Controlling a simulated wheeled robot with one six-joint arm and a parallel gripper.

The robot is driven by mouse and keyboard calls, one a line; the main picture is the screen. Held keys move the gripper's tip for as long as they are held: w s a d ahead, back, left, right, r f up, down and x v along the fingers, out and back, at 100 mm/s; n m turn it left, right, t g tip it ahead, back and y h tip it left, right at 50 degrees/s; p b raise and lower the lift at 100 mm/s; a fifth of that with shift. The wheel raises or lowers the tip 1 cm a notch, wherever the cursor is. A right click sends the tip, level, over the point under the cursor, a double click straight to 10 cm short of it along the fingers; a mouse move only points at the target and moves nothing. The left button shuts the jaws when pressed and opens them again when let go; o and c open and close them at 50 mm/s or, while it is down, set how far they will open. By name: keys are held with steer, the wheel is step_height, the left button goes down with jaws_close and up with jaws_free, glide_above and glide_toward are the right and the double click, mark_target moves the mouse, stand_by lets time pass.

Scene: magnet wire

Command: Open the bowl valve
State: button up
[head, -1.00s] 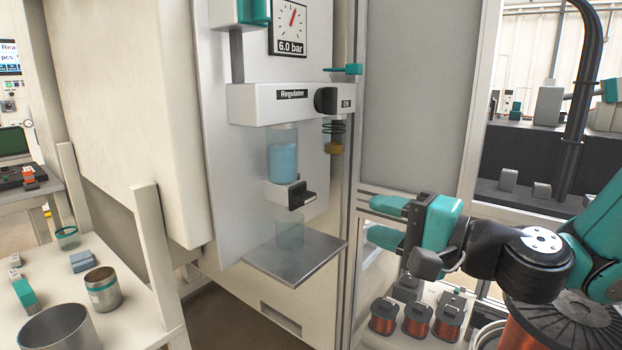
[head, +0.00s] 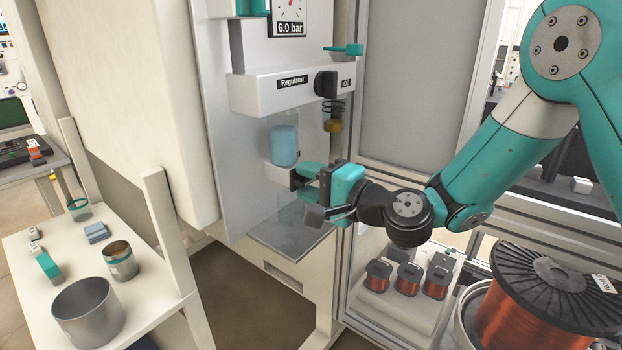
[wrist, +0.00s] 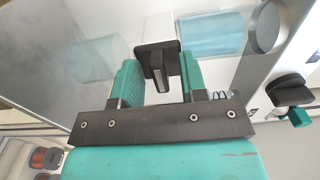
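The bowl valve is a white block (head: 276,173) with a black lever handle (wrist: 158,64), under the clear bowl of blue liquid (head: 284,147). The bowl also shows in the wrist view (wrist: 210,35). My gripper (head: 306,181) is at the valve in the head view and hides most of the handle. In the wrist view, the teal fingers of my gripper (wrist: 160,78) are apart, one on each side of the handle's raised bar. Gaps show between the bar and the fingers. I cannot tell whether the fingertips touch the handle's base.
A grey shelf (head: 275,243) with a faint clear cup sits below the valve. The regulator (head: 285,90) with its black knob (head: 326,84) is above. Copper wire spools (head: 407,277) stand lower right. A white table (head: 35,270) with metal cups is at left.

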steer(key=shift+c, duration=0.2)
jaws_close()
steer(key=shift+f+n+b, duration=0.15)
steer(key=shift+n+b, duration=0.15)
steer(key=shift+b, duration=0.15)
steer(key=n+b, duration=0.3)
steer(key=b, duration=0.1)
steer(key=shift+f+n, duration=0.15)
steer(key=shift+n, duration=0.15)
steer(key=n+b, duration=0.5)
steer(key=b, duration=0.1)
steer(key=shift+b, duration=0.35)
steer(key=n+b, duration=0.5)
steer(key=b, duration=0.1)
steer(key=shift+n+b, duration=0.3)
steer(key=shift+n, duration=0.1)
steer(key=n+b, duration=0.3)
steer(key=shift+r, duration=0.25)
